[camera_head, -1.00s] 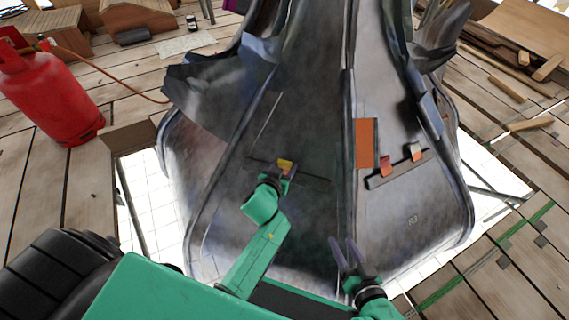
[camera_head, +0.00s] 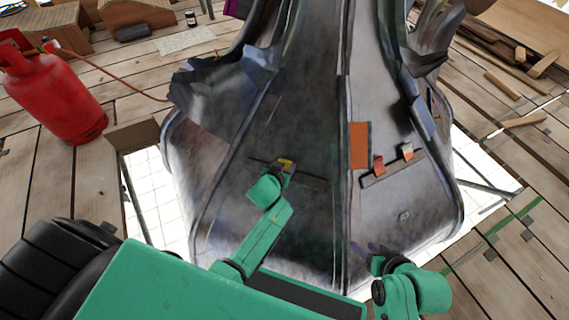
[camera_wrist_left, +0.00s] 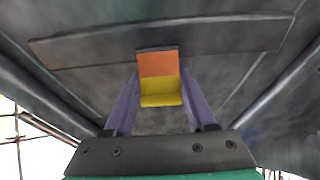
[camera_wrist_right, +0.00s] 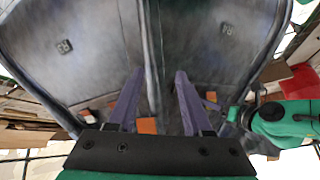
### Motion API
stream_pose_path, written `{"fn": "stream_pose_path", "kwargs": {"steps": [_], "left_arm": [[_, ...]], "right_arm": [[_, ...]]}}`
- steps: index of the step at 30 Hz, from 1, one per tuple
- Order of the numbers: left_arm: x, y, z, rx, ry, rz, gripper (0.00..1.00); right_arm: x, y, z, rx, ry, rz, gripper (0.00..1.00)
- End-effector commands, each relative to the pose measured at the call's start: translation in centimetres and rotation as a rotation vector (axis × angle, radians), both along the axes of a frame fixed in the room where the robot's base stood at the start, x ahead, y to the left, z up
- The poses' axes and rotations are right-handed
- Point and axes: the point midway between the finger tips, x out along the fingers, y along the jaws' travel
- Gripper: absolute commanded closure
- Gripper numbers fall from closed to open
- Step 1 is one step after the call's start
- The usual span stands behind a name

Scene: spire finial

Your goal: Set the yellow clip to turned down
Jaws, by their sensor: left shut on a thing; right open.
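The yellow clip (camera_head: 286,163) is on a dark strip (camera_head: 312,183) on the left front panel of the grey metal spire. In the left wrist view the clip (camera_wrist_left: 160,90) shows an orange upper part and a yellow lower part with a bent lip. My left gripper (camera_head: 282,172) is shut on it, with one purple finger on each side.
On the right panel, a second strip (camera_head: 395,170) bears a red clip (camera_head: 379,163) and a pale-and-red clip (camera_head: 407,151). An orange plate (camera_head: 360,145) sits beside it. A red gas cylinder (camera_head: 50,95) stands at left on the planks. White openings in the floor flank the spire.

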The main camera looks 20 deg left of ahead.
Motion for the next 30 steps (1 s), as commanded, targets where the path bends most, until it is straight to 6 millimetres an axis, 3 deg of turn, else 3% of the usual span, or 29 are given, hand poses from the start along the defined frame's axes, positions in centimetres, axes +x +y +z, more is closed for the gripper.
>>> {"fn": "stream_pose_path", "kwargs": {"steps": [11,12,13,14,24,30], "left_arm": [[0.0,0.0,0.0,-0.001,0.001,0.000,1.00],[0.0,0.0,0.0,-0.001,0.001,0.000,0.29],[0.0,0.0,0.0,-0.001,0.001,0.000,0.17],[0.0,0.0,0.0,-0.001,0.001,0.000,0.14],[-0.1,0.0,0.1,-0.001,0.001,0.001,0.14],[-1.6,0.0,1.3,-0.001,0.003,-0.001,0.14]], "right_arm": [[0.0,-0.1,0.0,-0.005,0.006,0.000,0.50],[0.0,-0.1,0.0,-0.005,0.006,0.000,0.50],[0.0,-0.1,0.0,-0.005,0.006,0.000,0.50],[-0.1,-0.1,0.0,-0.004,0.006,0.000,0.50],[-0.1,-0.1,0.1,-0.006,0.011,0.001,0.50],[-1.0,-2.3,1.9,-0.073,0.105,-0.012,0.50]]}}
